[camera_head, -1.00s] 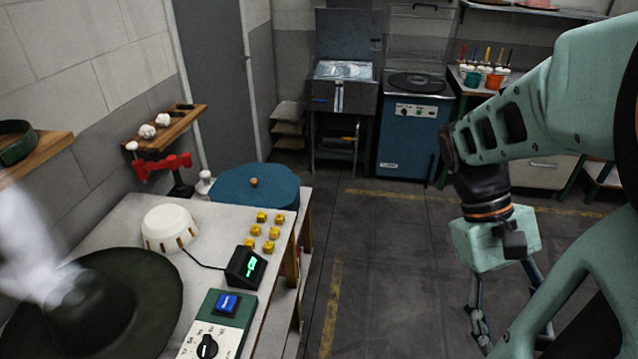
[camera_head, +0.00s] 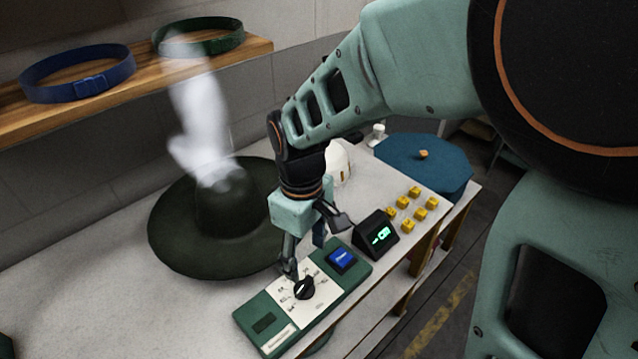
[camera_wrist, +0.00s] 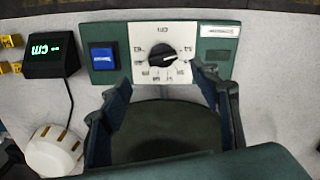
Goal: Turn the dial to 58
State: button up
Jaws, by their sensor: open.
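The dial (camera_head: 305,288) is a black knob on a white scale plate, on a green control box (camera_head: 262,322) at the table's front edge. In the wrist view the dial (camera_wrist: 162,55) sits upper middle, its scale upside down; its numbers are too small to read surely. My gripper (camera_head: 305,256) is open and empty, pointing down above the box, just behind the dial in the head view. In the wrist view its fingers (camera_wrist: 160,85) are spread to either side below the dial, apparently not touching it. A black display (camera_head: 378,237) shows green characters, including a dash.
A blue button (camera_head: 341,259) sits on the box beside the scale. A dark green hat (camera_head: 165,235) with steam above it stands behind. Yellow blocks (camera_head: 405,203) and a white bowl-shaped object (camera_wrist: 55,150) are near the display. A shelf (camera_head: 130,90) holds hatbands.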

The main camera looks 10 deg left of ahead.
aim_at(305, 285)
jog(key=f, duration=1.1)
jog(key=shift+a, duration=0.25)
jog(key=shift+r, duration=0.1)
jog(key=shift+c, duration=0.3)
jog(key=c, duration=1.1)
